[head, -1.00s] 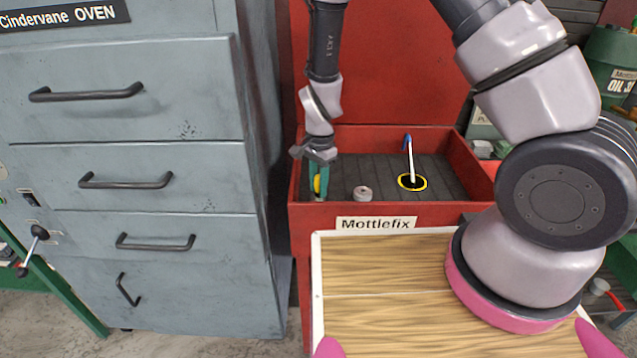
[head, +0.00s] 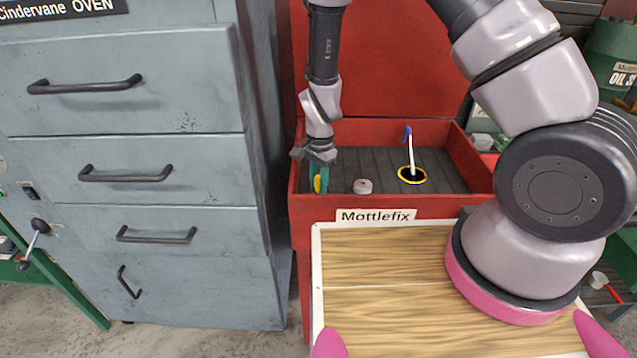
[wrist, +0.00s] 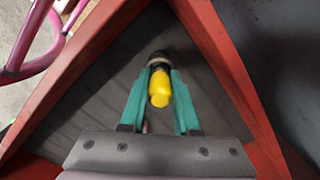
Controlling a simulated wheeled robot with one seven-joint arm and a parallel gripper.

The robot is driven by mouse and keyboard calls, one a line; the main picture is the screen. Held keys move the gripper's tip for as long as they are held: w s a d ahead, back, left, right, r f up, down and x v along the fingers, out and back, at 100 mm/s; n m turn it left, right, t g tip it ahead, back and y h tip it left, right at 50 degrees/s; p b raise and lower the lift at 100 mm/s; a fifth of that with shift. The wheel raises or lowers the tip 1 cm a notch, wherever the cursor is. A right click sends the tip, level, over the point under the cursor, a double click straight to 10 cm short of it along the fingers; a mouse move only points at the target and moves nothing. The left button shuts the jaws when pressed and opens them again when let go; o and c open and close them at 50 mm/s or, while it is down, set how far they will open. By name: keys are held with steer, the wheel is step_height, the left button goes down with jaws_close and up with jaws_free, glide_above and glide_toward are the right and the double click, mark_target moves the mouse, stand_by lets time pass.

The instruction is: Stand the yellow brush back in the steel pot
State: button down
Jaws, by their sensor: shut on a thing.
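The yellow brush (head: 317,184) is between the teal fingers of my gripper (head: 319,182), at the left end of the red tray. In the wrist view, the yellow brush (wrist: 160,88) points its rounded yellow end toward the camera, with a dark collar, a pale band and a dark part beyond. Both fingers of my gripper (wrist: 160,100) lie along its sides, shut on it. The tray's front wall hides the lower fingertips in the head view. I cannot make out a steel pot for certain.
The red tray (head: 390,206) has a dark ribbed floor. On it are a small pale round piece (head: 363,186) and a yellow-rimmed black opening (head: 412,174) with a blue-tipped white stick (head: 409,148). The grey oven (head: 150,190) stands close on the left.

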steer(key=shift+f, duration=0.2)
steer(key=c, duration=0.6)
jaws_free()
steer(key=shift+o, duration=0.2)
